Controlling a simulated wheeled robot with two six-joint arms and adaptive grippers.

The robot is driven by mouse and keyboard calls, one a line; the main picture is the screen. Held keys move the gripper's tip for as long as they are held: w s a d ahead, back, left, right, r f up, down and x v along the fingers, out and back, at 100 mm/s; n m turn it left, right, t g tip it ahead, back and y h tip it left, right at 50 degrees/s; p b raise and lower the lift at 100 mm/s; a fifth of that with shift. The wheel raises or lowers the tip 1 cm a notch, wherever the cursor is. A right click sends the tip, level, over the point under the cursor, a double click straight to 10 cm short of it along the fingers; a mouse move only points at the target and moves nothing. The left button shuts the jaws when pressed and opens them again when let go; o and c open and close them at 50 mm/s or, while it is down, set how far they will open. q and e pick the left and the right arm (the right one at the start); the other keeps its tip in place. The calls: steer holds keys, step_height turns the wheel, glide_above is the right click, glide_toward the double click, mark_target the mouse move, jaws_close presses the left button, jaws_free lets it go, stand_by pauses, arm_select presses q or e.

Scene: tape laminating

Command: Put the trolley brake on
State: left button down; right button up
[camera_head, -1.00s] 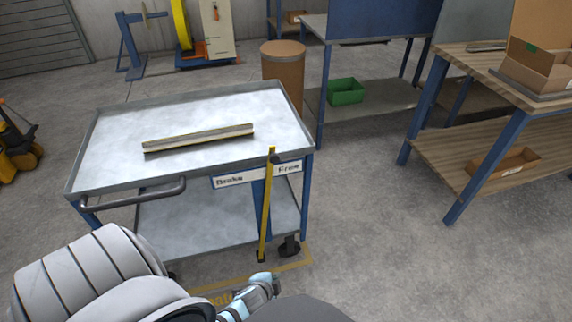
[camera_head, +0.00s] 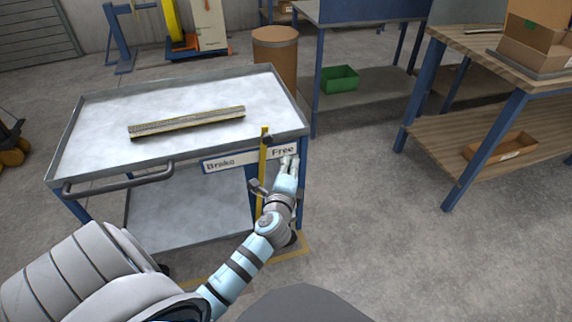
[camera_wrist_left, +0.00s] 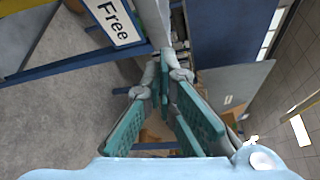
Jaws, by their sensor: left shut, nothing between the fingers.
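The trolley (camera_head: 100,160) is a grey metal cart with a tray top and blue legs. The lever top is on the "Free" side of the middle. My left gripper (camera_head: 288,163) is shut and empty just right of the lever, in front of the "Free" end. In the left wrist view the fingers (camera_wrist_left: 170,75) are close to the trolley edge and the "Free" label (camera_wrist_left: 114,20). My right gripper is not in view.
A long strip-like bar (camera_head: 187,122) lies on the trolley top. A push handle (camera_head: 118,184) sticks out at the front left. A brown drum (camera_head: 275,60) stands behind, and a wooden-topped bench (camera_head: 470,125) stands to the right. The floor between trolley and bench is clear.

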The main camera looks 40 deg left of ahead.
arm_select(q)
steer(key=b+x, duration=0.2)
steer(key=x, duration=0.6)
steer(key=s+a, duration=0.1)
steer(key=s+a+r+p, duration=0.1)
steer(key=s, duration=0.1)
steer(key=shift+s+a, duration=0.2)
steer(key=shift+s, duration=0.05)
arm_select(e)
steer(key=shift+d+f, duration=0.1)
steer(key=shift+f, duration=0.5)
